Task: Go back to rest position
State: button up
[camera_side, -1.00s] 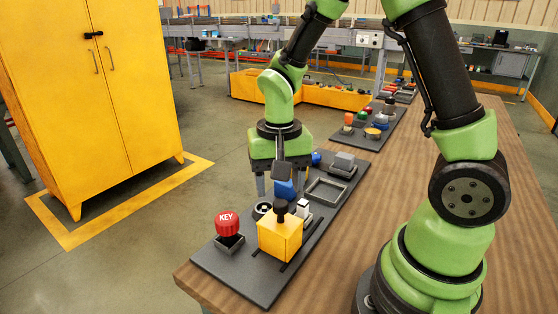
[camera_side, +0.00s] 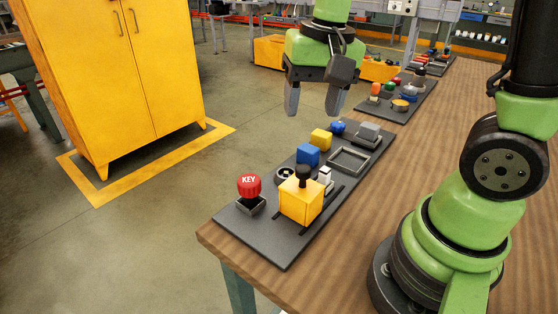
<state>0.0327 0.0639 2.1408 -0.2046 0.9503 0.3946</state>
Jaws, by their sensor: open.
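My gripper (camera_side: 312,100) hangs in the air above the far part of the dark board (camera_side: 262,244), pointing down. Its two grey fingers are apart with nothing between them. The board lies on the wooden table and carries a red KEY knob (camera_side: 249,187) on a grey base, a yellow block with a black knob (camera_side: 300,200), a blue cube (camera_side: 307,155), a smaller yellow block (camera_side: 320,138), a blue round piece (camera_side: 338,127) and a grey block (camera_side: 370,131). My gripper touches none of them.
An empty grey square frame (camera_side: 349,160) and a dark ring (camera_side: 284,174) are on the board. A second board (camera_side: 404,112) with small parts lies farther along the table (camera_side: 425,130). A yellow cabinet (camera_side: 120,85) stands on the floor at left.

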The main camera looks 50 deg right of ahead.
jog(key=s+a+r+n+t+y, duration=0.1)
jog(key=s+a+r+n+t, duration=0.2)
jog(key=s+r, duration=0.4)
jog(key=s+n+t, duration=0.1)
jog(key=s+t, duration=0.1)
jog(key=shift+s+t+y, duration=0.3)
jog(key=shift+t, duration=0.1)
